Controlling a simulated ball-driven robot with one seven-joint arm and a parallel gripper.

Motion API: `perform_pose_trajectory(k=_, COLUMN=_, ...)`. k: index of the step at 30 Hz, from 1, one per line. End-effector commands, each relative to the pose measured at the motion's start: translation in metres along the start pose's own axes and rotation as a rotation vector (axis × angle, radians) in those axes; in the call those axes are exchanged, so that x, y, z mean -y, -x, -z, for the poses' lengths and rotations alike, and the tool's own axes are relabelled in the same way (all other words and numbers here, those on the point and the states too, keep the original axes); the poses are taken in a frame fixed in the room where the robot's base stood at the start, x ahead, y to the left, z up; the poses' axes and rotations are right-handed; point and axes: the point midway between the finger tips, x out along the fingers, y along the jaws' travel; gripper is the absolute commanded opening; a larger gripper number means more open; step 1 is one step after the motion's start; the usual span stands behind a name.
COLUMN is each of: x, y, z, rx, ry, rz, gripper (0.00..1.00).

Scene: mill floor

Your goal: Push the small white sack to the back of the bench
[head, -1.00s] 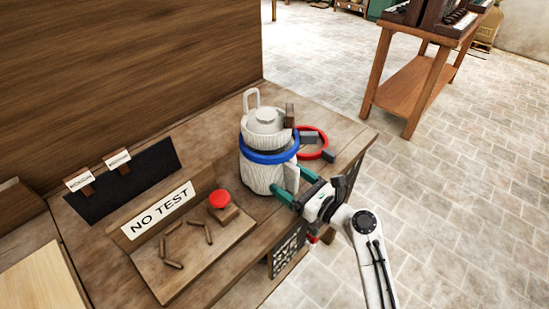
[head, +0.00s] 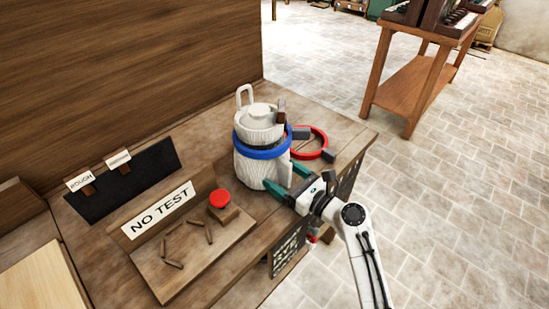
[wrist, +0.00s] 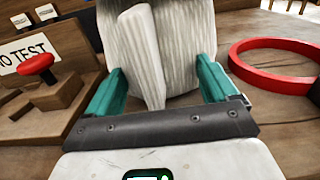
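A white ribbed vessel-like body with a lid, a loop handle and a blue band (head: 262,146) stands upright on the wooden bench (head: 225,168). It is the only thing here that could be the small white sack. In the wrist view its pale lower body (wrist: 180,50) fills the middle, and its top is cut off. My gripper (head: 278,180) is low at its near right side. The teal fingers (wrist: 160,92) are spread wide, one on each side of the white body. Whether they touch it is hard to tell.
A red ring (head: 312,140) lies right of the white body. A red button (head: 219,198) and a NO TEST sign (head: 159,210) stand to its left, beside a board with small brown sticks. A wooden wall (head: 130,60) rises behind. Some bench top behind the body is clear.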

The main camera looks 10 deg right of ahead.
Motion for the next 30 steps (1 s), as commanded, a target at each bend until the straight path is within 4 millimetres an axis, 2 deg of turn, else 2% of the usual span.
perform_pose_trajectory(k=30, x=-0.001, y=-0.035, z=0.0, rx=0.0, ry=0.001, rz=-0.002, gripper=0.85)
